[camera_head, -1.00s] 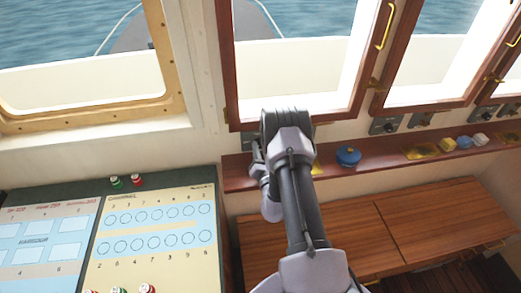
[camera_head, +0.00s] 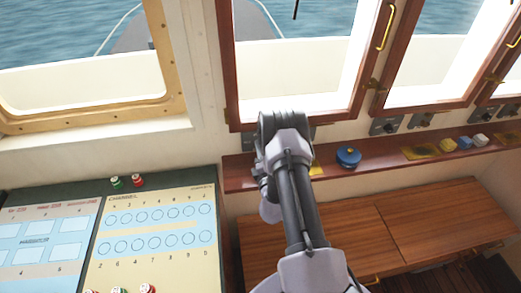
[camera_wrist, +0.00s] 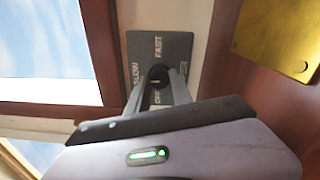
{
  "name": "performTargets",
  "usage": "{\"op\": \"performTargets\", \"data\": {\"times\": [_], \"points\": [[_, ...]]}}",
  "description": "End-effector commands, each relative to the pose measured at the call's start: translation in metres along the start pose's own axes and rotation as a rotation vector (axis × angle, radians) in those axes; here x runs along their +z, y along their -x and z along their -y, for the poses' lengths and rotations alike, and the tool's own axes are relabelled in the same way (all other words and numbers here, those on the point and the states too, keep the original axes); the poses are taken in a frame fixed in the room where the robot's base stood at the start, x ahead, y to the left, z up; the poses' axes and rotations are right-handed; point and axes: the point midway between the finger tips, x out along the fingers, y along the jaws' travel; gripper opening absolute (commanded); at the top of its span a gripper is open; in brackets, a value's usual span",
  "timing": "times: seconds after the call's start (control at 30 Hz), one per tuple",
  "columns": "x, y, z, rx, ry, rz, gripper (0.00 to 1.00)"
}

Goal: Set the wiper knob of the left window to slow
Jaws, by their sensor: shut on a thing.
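The wiper switch plate (camera_wrist: 160,50) is dark grey and shows in the wrist view, turned sideways, with FAST, SLOW and OFF lettered around a round dark knob (camera_wrist: 158,73). My gripper (camera_wrist: 160,84) is shut on this knob, one finger on each side. Which mark the knob points to I cannot tell, as the fingers cover part of it. In the head view my wrist hides the knob and fingers, below the wood-framed window (camera_head: 300,75). A thin dark wiper (camera_head: 296,9) shows at the top of that window.
A brown ledge (camera_head: 238,172) runs under the windows, with a blue round object (camera_head: 348,156) right of my arm. Similar switch plates (camera_head: 384,126) sit farther right. A chart panel (camera_head: 155,235) lies at left. A brass plate (camera_wrist: 276,38) is close by.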

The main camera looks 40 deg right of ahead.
Motion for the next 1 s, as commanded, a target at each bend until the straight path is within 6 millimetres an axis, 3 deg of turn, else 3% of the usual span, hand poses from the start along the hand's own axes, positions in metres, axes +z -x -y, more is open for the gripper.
{"op": "performTargets", "data": {"times": [0.77,0.8,0.9,1.0], "points": [[0.0006,-0.0017,-0.0026,0.007,-0.095,0.004,0.0],[0.0006,-0.0017,-0.0027,0.007,-0.095,0.004,0.31],[0.0006,-0.0014,-0.0022,0.006,-0.095,0.004,0.49],[0.0004,-0.0011,-0.0017,0.005,-0.095,0.004,0.49]]}}
